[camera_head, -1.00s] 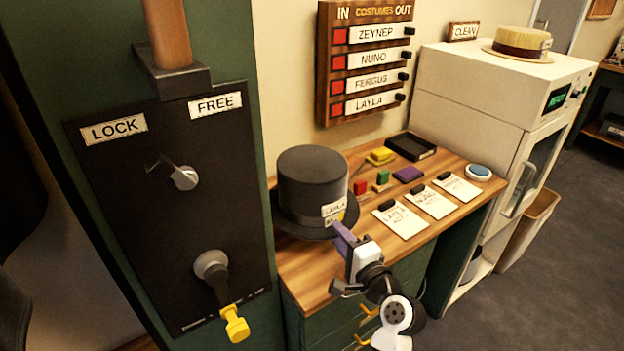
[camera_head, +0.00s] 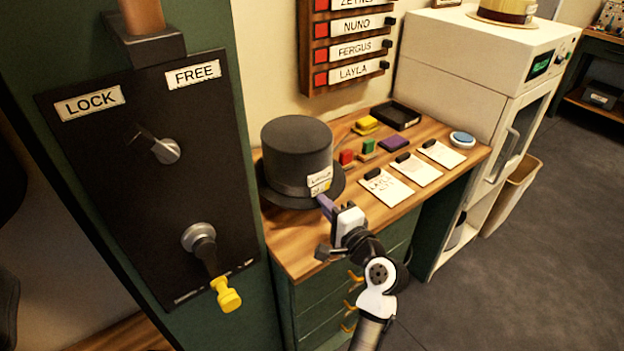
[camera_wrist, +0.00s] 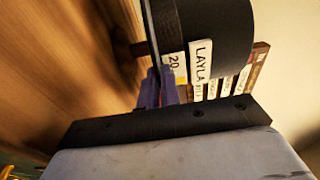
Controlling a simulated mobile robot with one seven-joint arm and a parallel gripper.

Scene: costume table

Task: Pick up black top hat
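The black top hat (camera_head: 297,155) stands upright at the left end of the wooden desk, with white and yellow tags on its front. My gripper (camera_head: 326,205) is at the front edge of its brim, reaching in from the front right. In the wrist view, the hat (camera_wrist: 215,35) shows sideways with its LAYLA tag and a tag marked 20. The purple fingertips (camera_wrist: 158,88) sit close together there, with the brim edge running in between them. They look shut on the brim, though the contact itself is partly hidden. A brown post-like part (camera_wrist: 128,48) shows under the brim.
Red and green blocks (camera_head: 357,152), a purple pad (camera_head: 394,142), name cards (camera_head: 387,187) and a black tray (camera_head: 397,116) lie right of the hat. A dark panel (camera_head: 150,190) with a yellow handle stands close on the left. A white cabinet (camera_head: 460,80) stands right.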

